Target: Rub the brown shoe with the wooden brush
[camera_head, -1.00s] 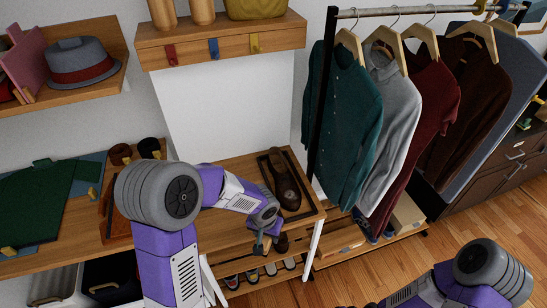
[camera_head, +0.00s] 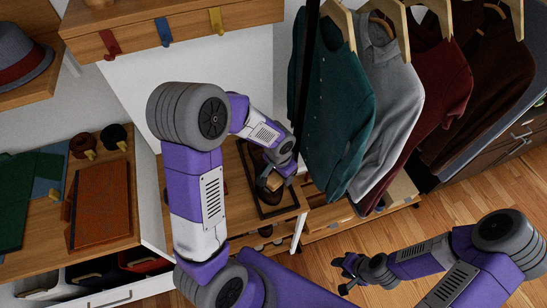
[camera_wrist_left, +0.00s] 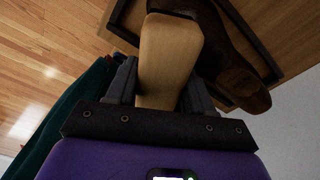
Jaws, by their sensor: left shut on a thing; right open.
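My left gripper (camera_head: 281,174) is shut on the wooden brush (camera_wrist_left: 167,62), a pale wood block between its fingers in the left wrist view. The brush (camera_head: 273,184) also shows in the head view, over the tray at the shoe. The brown shoe (camera_wrist_left: 236,72) lies beside and behind the brush in the left wrist view. In the head view the shoe (camera_head: 264,195) is mostly hidden by my left gripper and the brush. I cannot tell whether the bristles touch the shoe. My right gripper (camera_head: 346,272) is open and empty over the floor.
The shoe is in a dark-rimmed tray (camera_head: 280,211) on a wooden bench. Hanging shirts (camera_head: 333,110) on a rail stand close to the right of my left gripper. A brown leather case (camera_head: 101,205) lies on the left desk. The floor at the right is clear.

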